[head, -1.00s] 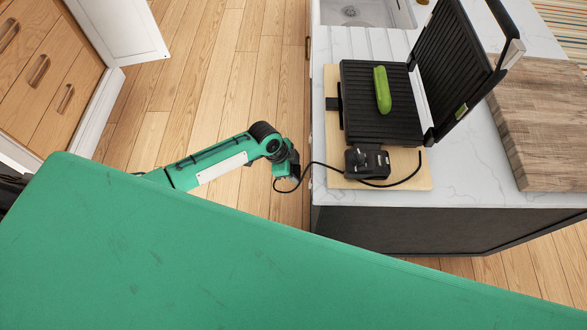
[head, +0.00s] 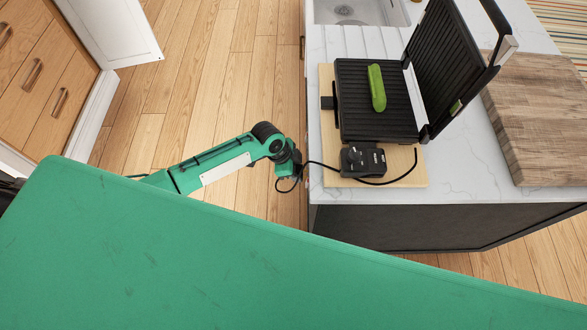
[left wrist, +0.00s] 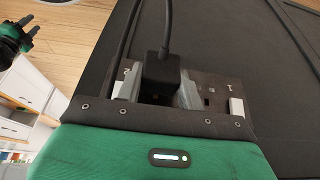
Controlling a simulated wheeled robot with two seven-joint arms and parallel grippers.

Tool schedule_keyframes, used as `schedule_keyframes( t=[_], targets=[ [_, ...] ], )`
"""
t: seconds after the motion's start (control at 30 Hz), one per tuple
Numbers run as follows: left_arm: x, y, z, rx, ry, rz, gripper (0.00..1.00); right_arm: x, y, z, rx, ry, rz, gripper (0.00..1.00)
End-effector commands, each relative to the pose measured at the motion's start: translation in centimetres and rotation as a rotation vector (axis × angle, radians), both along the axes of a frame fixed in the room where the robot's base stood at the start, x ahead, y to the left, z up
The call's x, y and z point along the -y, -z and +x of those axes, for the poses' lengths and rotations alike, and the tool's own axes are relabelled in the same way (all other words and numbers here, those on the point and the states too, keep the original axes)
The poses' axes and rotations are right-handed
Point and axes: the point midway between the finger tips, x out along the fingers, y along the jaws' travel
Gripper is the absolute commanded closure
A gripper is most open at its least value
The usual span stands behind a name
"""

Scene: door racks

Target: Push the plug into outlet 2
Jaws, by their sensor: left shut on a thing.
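The black plug (left wrist: 160,70), with its cable running upward, sits between the two grey fingers of my left gripper (left wrist: 157,92), shut on it. The plug is at the dark outlet panel (left wrist: 222,76), beside the "2" label. The gripper hides outlet 2, so I cannot tell how far the plug is in. Outlet 1 (left wrist: 208,96) has bare holes, with a white switch on its right. In the head view my left gripper (head: 289,176) is low by the counter's left edge. A black gripper (left wrist: 30,24), apparently my right one, shows at the left wrist view's top left; its opening is unclear.
An open grill (head: 350,108) holding a green vegetable (head: 377,88) stands on a wooden board (head: 405,178) on the white counter (head: 460,185). Its cord (head: 405,178) loops off the counter edge. A thick cutting board (head: 545,120) lies right. Wooden floor is clear left of the counter.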

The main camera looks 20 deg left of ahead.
Motion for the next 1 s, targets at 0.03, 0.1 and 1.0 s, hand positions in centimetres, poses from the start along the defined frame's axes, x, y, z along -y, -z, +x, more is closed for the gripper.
schedule_keyframes(
  t=[0.03, 0.1, 1.0],
  targets=[
    [0.2, 0.0, 0.1, 0.0, 0.0, -0.001, 0.9, 0.0, 0.0, 0.0, 0.0, 0.0, 0.0, 0.64],
    [0.3, 0.0, 0.1, 0.0, 0.0, -0.001, 0.9, 0.1, 0.0, 0.0, 0.0, 0.0, -0.001, 0.64],
    [1.8, 0.0, 0.5, 0.001, 0.001, -0.003, 0.49, 0.4, 0.0, 0.0, 0.0, -0.002, -0.004, 0.64]
  ],
)
